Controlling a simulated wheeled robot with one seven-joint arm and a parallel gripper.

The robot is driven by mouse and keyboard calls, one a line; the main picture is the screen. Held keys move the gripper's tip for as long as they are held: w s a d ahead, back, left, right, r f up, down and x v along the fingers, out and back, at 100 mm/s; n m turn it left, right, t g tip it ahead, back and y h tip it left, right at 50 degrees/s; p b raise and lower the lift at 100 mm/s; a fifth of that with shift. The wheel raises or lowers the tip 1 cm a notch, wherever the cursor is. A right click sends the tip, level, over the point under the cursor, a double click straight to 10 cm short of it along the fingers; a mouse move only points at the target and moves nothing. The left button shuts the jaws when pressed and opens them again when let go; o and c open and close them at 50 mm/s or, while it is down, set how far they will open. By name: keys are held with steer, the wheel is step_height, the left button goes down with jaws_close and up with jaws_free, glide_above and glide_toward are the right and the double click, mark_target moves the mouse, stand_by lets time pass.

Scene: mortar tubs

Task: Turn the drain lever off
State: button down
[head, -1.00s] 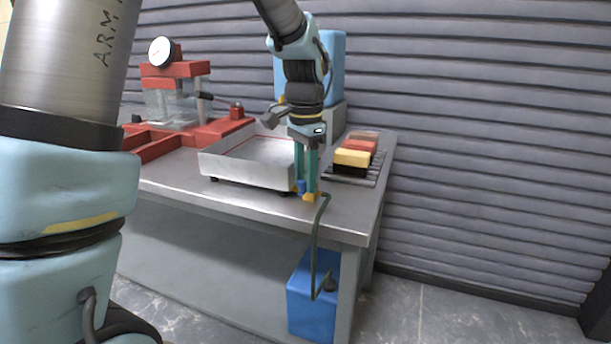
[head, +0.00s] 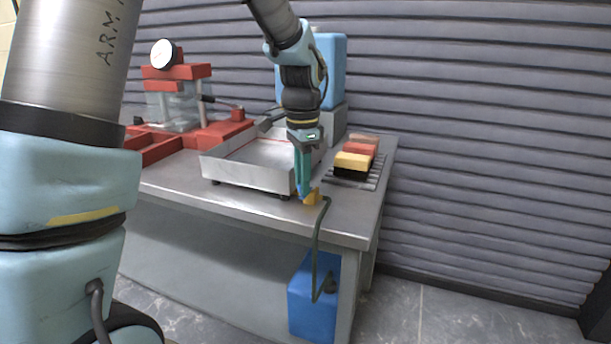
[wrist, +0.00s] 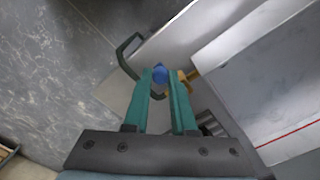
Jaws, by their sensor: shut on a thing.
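The drain valve is a small yellow-orange body (head: 312,198) at the front right corner of the silver tray (head: 230,173). It also shows in the wrist view (wrist: 187,76). Its blue lever (wrist: 160,74) sits between my fingertips in the wrist view. My gripper (head: 303,190) points straight down from above, beside the tray's corner, and is shut on the blue lever. The fingers line up nearly one behind the other in the head view and hide most of the lever.
A dark green hose (head: 317,240) runs from the valve down to a blue container (head: 311,305) below the table. Sponges (head: 353,160) lie on a rack right of the tray. A red press (head: 178,72) stands at the back left. The tabletop's front right is clear.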

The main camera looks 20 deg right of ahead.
steer(key=c, duration=0.7)
jaws_free()
steer(key=shift+c, duration=0.2)
step_height(320, 180, up, 11)
steer(key=shift+f+b, duration=0.15)
steer(key=shift+b, duration=0.2)
steer(key=w+a+f+n+p, duration=0.1)
steer(key=a+f+n, duration=0.25)
steer(key=a, duration=0.45)
steer(key=w+a+f+n+p, duration=0.1)
steer(key=a+f+n, duration=0.1)
steer(key=a+n, duration=0.45)
steer(key=s+a+f+n+p, duration=0.1)
steer(key=s+a+f+n, duration=0.1)
steer(key=a, duration=0.5)
steer(key=s+a+f+n+t+p, duration=0.1)
steer(key=s+a+f+n, duration=0.2)
steer(key=a, duration=0.4)
steer(key=shift+s+f+n+t, duration=0.15)
steer(key=shift+s+n+t, duration=0.15)
steer(key=shift+s+n, duration=0.4)
